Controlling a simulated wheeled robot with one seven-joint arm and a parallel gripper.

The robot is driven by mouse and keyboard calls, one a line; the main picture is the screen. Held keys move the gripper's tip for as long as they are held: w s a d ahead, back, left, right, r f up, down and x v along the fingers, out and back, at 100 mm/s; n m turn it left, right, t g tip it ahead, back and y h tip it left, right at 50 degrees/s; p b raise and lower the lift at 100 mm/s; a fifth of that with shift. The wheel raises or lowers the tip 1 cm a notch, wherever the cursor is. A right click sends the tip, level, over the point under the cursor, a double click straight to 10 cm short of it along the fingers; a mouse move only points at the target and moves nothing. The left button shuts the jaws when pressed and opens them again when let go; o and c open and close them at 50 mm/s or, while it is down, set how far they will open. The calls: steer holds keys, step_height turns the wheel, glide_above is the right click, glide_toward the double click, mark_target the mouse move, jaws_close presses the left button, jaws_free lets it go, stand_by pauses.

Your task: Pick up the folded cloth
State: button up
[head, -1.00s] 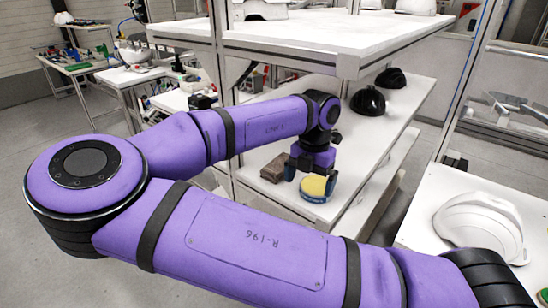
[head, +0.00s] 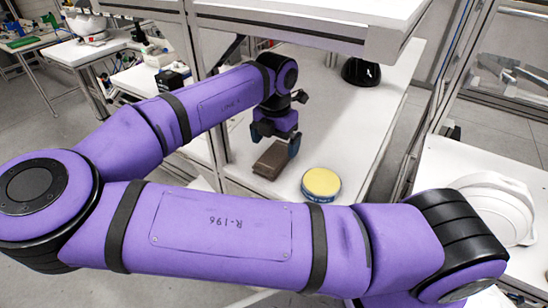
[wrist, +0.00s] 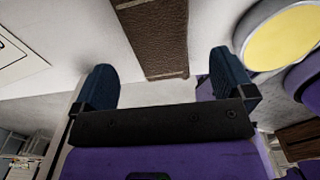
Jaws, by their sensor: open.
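The folded cloth appears to be the flat, brown, textured block (head: 271,160) lying on the white lower shelf. In the wrist view the brown block (wrist: 155,35) runs from the top edge down to a point between and just beyond my fingers. My gripper (head: 276,142) is open and empty, pointing down close above the block's far part in the head view. In the wrist view my gripper's blue fingers (wrist: 163,66) stand apart on either side of the block's near end. Its far end is cut off by the frame there.
A round tin with a yellow top (head: 321,184) stands right of the block, close to my gripper; its yellow top (wrist: 285,38) also shows in the wrist view. A black helmet shell (head: 360,71) is farther back. A white upper shelf (head: 330,22) overhangs. A white shell (head: 490,205) sits on the right table.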

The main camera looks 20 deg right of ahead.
mark_target(275, 155)
steer(key=shift+f, duration=2.5)
steer(key=c, duration=1.1)
steer(key=shift+r, duration=0.15)
